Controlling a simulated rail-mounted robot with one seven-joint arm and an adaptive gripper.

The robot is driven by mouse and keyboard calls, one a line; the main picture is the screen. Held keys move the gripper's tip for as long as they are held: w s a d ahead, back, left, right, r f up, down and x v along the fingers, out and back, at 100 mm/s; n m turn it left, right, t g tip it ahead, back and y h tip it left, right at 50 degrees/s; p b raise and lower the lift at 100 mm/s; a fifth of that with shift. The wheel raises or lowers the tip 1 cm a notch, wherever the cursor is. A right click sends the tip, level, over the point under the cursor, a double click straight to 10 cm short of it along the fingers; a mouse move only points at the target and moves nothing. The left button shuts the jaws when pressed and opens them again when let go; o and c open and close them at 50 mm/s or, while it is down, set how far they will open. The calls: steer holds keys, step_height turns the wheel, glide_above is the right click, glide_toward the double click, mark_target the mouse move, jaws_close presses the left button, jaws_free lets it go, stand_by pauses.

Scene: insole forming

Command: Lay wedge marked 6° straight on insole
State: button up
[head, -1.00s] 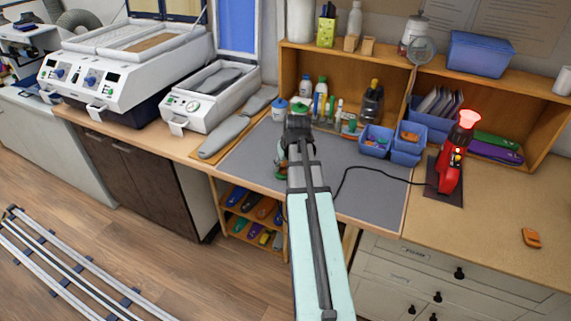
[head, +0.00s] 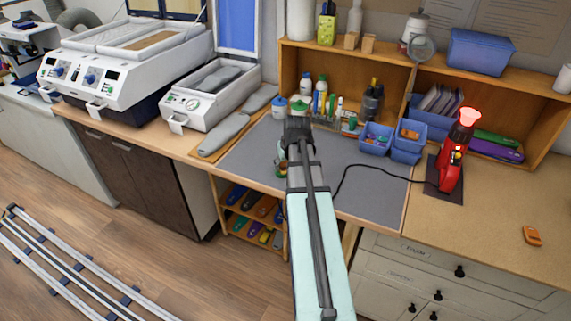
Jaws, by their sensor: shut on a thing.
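My gripper (head: 281,166) is mostly hidden behind my own arm, over the left part of the grey work mat (head: 240,157). Only a small dark and greenish part shows at the left of my wrist. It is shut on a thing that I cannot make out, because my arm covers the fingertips. I see no 6° mark anywhere. No insole shows on the visible mat; anything behind my arm is hidden. An orange piece (head: 409,134) lies in a blue bin, and another orange piece (head: 533,236) lies on the right worktop. I cannot tell whether either is a wedge.
Blue bins (head: 376,143) and bottles stand at the mat's back edge. A red heat tool (head: 452,165) stands right, its black cable crossing the mat. White machines (head: 207,105) and grey sole-shaped pieces (head: 223,134) are left. Coloured insoles (head: 264,209) fill a rack below.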

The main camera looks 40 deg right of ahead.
steer(key=shift+f, duration=0.1)
steer(key=o, duration=0.8)
steer(key=v, duration=1.2)
